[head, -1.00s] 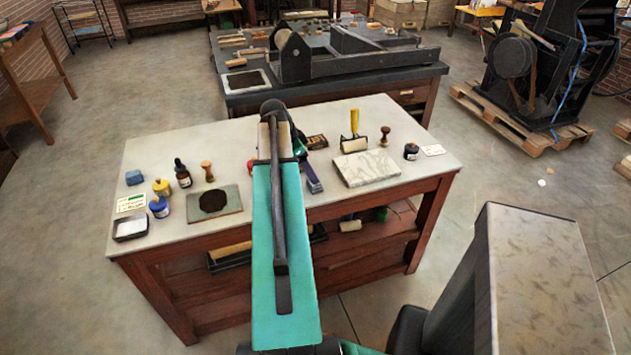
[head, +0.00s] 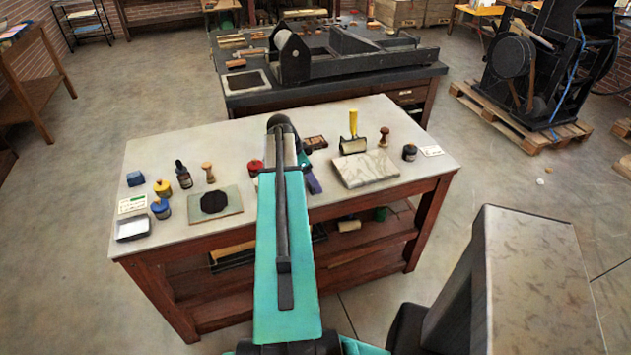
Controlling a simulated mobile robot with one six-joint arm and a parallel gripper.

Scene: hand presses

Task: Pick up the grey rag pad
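A mottled grey-white slab or pad (head: 366,168) lies flat on the right half of the pale tabletop (head: 240,150). I cannot tell for sure whether it is the grey rag pad; no other plain grey pad shows. My own turquoise arm reaches over the middle of the table and hides the strip behind it. My gripper is mostly or wholly hidden behind the arm, so its fingers cannot be made out. A dark bluish piece shows just right of the arm, and I cannot tell whether it belongs to the gripper.
A yellow-handled roller (head: 353,134), a wooden-knobbed tool (head: 384,137) and a dark jar (head: 410,152) stand around the slab. Left are an inked plate (head: 214,203), several bottles and jars, and a small tray (head: 133,228). A red jar (head: 255,167) sits close beside my arm.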

